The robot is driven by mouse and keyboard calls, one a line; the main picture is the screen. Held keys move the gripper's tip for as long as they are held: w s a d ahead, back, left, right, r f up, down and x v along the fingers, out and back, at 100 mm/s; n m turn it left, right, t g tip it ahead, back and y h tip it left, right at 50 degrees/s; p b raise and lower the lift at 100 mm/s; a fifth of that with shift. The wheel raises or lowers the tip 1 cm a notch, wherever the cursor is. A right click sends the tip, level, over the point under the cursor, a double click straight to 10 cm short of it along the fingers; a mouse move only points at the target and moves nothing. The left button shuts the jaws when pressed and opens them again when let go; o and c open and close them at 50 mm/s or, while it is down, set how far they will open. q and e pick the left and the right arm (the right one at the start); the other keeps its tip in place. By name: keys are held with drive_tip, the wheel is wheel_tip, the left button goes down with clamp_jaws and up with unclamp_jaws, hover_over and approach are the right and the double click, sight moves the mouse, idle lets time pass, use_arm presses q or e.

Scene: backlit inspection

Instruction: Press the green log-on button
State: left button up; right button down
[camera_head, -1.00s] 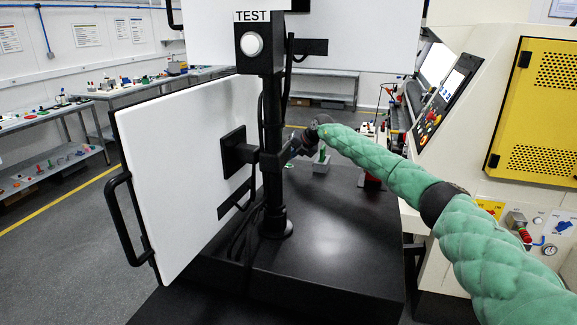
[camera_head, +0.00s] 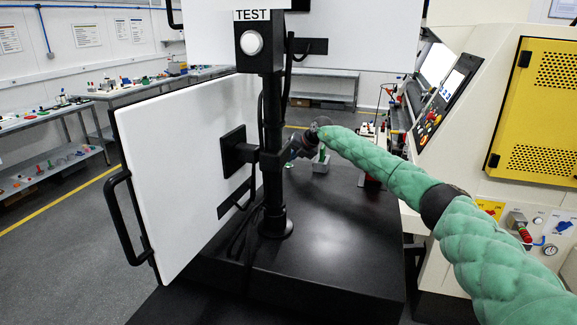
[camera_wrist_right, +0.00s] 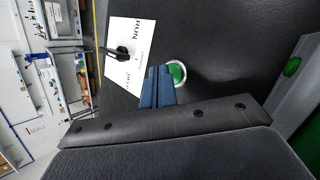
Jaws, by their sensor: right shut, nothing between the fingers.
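In the right wrist view, a round green button (camera_wrist_right: 177,73) in a pale ring sits on a dark surface, partly covered by my right gripper. My right gripper (camera_wrist_right: 158,72) is shut and empty, its blue fingertips right beside the button's left edge; I cannot tell whether they touch it. A second green piece (camera_wrist_right: 292,66) is on a grey part at the right. I cannot read a log-on label on either. My left gripper is out of view.
A black post (camera_head: 273,190) with a white button (camera_head: 251,44) marked TEST stands in front. A white panel (camera_head: 170,170) hangs at left. A white label (camera_wrist_right: 125,70) with a black switch (camera_wrist_right: 117,53) lies beside the fingers. A machine with a yellow door (camera_head: 540,110) stands at right.

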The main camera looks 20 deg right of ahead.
drive_tip(key=shift+s+f, duration=0.1)
drive_tip(key=shift+f, duration=0.35)
idle(0.4)
idle(0.3)
drive_tip(key=shift+r, duration=0.8)
drive_tip(key=shift+w+d+r+p, duration=0.15)
drive_tip(key=shift+r+p, duration=0.1)
drive_tip(key=shift+r, duration=0.6)
drive_tip(key=shift+w+d+r+p, duration=0.1)
drive_tip(key=shift+w+r+p, duration=0.1)
drive_tip(key=shift+r, duration=0.6)
drive_tip(key=shift+w+d+r+p, duration=0.15)
drive_tip(key=shift+r+p, duration=0.1)
drive_tip(key=shift+r, duration=0.6)
drive_tip(key=shift+a+r, duration=0.1)
